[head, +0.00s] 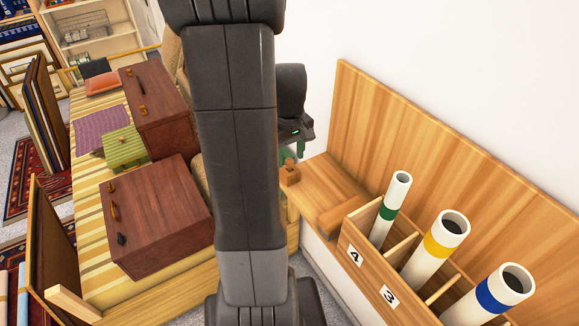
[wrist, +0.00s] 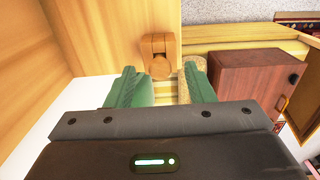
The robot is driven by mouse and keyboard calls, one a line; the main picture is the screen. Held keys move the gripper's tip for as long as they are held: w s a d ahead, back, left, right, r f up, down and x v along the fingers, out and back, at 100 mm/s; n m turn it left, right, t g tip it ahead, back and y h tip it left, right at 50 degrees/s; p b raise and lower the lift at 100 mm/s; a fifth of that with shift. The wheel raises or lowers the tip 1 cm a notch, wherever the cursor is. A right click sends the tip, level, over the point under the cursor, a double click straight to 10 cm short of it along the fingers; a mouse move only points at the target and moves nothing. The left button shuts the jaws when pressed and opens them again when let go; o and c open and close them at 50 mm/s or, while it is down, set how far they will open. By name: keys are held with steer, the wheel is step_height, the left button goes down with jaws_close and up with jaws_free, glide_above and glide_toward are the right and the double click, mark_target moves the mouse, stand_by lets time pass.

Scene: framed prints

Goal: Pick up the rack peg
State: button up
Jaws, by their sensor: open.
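The rack peg, as far as I can tell, is a small wooden piece with a rounded end (wrist: 158,57). In the wrist view it lies just beyond and between the two green fingertips of my gripper (wrist: 160,84), which are spread apart with nothing clearly held. In the head view a small wooden piece (head: 290,174) at the left end of the wooden rack (head: 440,150) looks like the same peg. My gripper (head: 289,152) is just above it there, mostly hidden behind my arm. I cannot tell whether the fingers touch the peg.
The rack holds white tubes with green (head: 389,212), yellow (head: 437,245) and blue (head: 503,292) bands in compartments, labels 4 and 3 showing. At left, brown wooden boxes (head: 160,215) and a green striped box (head: 124,148) stand on a striped surface. A white wall rises behind the rack.

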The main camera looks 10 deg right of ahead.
mark_target(290, 170)
steer(key=shift+f, duration=1.35)
steer(key=c, duration=1.1)
steer(key=shift+o, duration=0.2)
steer(key=shift+r, duration=0.15)
